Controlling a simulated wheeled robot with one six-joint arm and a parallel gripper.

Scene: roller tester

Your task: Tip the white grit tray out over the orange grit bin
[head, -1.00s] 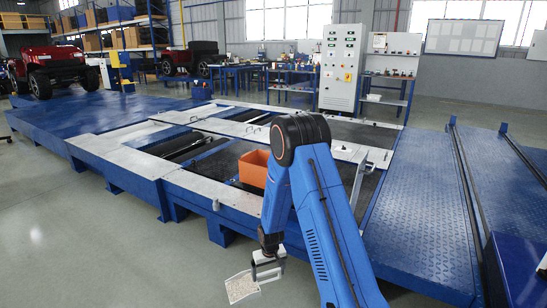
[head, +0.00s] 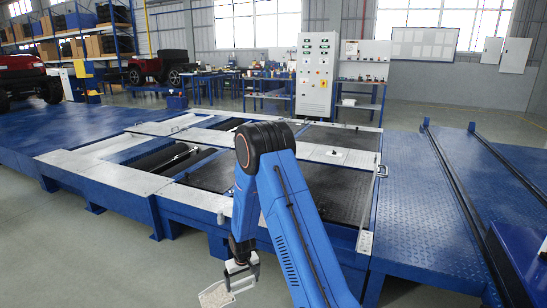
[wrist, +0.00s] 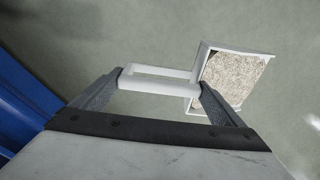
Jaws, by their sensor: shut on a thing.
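The white grit tray (head: 216,295) hangs low at the front of the head view, below and left of my gripper (head: 240,268). In the wrist view the tray (wrist: 236,78) is a shallow white box with a layer of pale speckled grit in it. My gripper (wrist: 160,84) is shut on the tray's white loop handle (wrist: 160,72), with one dark finger at each end of it. Bare floor is under the tray. The orange grit bin does not show in either view now; my arm covers part of the roller tester.
The blue-framed roller tester (head: 130,185) stands just beyond my arm, its front edge close to my gripper. Dark rollers (head: 175,158) lie in it. A blue ramp (head: 420,210) is at the right. Grey floor (head: 80,265) is free at the front left.

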